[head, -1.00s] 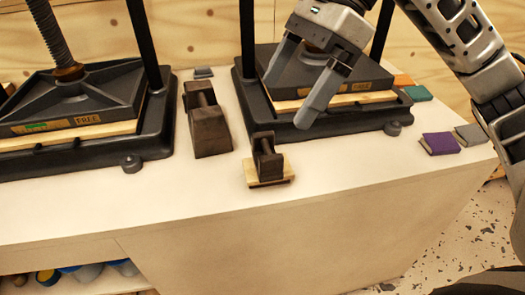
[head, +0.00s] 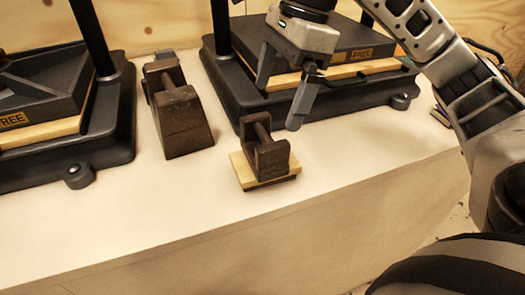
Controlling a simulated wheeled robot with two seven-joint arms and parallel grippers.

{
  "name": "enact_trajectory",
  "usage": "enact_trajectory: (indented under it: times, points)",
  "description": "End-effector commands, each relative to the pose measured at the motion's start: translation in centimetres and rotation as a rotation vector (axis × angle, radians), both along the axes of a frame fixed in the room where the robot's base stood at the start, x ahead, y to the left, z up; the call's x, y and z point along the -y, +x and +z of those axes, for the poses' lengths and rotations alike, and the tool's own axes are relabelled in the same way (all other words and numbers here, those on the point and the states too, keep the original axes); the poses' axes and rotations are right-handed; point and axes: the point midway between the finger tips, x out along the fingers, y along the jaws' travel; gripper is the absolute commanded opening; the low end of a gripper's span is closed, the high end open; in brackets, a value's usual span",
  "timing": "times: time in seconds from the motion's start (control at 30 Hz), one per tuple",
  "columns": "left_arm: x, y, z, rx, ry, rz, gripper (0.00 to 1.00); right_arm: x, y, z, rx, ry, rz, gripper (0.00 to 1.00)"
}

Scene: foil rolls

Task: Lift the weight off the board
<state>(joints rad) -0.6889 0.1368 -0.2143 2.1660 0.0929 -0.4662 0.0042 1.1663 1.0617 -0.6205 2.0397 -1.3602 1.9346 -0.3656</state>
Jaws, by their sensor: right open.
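A small dark brown weight (head: 268,160) with a round bar handle between two uprights sits on a small pale wooden board (head: 240,172) near the table's front edge. My right gripper (head: 277,103) is open and empty, its two fingers pointing down. In the picture it is just above and slightly right of the weight, apart from it, in front of the right press. My left gripper is out of view.
A larger dark weight (head: 185,130) with a bar stands left of the board. The right press (head: 225,88) is close behind my right gripper, and the left press (head: 115,150) stands at the left. The pale table (head: 130,215) is clear in front.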

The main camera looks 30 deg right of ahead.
Motion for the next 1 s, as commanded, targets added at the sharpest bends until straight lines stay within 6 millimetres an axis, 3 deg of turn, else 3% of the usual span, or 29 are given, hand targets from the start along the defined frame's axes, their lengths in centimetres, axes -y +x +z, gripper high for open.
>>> enact_trajectory:
  times: [0.03, 0.2, 0.43, 0.7, 1.0]
  points:
    - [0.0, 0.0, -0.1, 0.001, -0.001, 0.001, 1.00, -0.2, 0.0, -1.2, -0.006, -0.002, 0.000, 1.00]
    - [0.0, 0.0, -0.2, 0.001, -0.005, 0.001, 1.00, -1.0, 0.2, -3.7, -0.003, 0.000, 0.000, 1.00]
    - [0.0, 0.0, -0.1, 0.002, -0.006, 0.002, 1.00, -1.4, 0.3, -5.1, -0.002, 0.000, 0.001, 1.00]
    - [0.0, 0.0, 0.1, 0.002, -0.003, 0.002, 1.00, -2.6, 0.6, -8.8, -0.003, 0.001, 0.001, 1.00]
    - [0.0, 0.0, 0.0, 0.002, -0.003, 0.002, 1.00, -2.7, 0.7, -9.5, 0.001, 0.001, 0.001, 1.00]
